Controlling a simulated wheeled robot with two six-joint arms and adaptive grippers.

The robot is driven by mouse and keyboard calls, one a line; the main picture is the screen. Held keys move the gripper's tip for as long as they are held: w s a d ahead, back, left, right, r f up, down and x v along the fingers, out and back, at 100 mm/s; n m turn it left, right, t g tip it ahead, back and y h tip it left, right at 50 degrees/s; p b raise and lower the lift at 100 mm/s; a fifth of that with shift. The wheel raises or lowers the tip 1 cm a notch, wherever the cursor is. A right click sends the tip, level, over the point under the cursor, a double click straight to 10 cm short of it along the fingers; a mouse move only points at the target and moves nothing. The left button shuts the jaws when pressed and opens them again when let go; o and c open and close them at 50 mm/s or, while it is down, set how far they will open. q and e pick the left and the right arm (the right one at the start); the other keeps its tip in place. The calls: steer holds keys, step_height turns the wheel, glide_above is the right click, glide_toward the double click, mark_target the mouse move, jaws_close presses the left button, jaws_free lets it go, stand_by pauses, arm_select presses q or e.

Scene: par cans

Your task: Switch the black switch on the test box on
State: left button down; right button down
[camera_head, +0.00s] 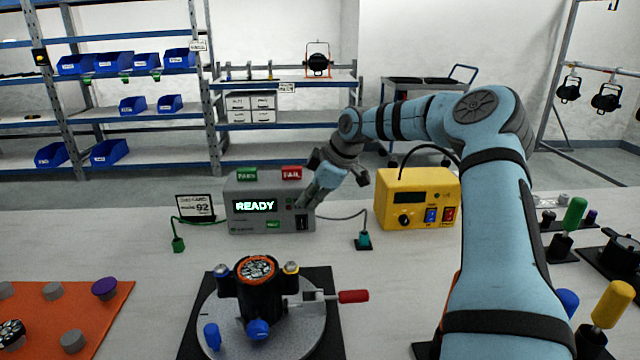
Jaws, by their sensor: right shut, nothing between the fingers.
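The grey test box (245,190) stands on the table at centre left, its display (254,206) lit with "READY". A black switch (302,223) sits low at the right end of its front face; its position is too small to tell. My right gripper (300,204) reaches in from the right and is shut and empty. Its fingertips point down at the box's right front, just above the black switch; whether they touch the box I cannot tell. My left gripper is not in view.
A yellow box (415,185) with blue and red switches stands right of the test box. A round fixture (228,312) holding a black par can is in front. An orange mat (100,310) lies at left. Tools with coloured handles stand at right.

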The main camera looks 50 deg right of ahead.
steer(key=v, duration=0.8)
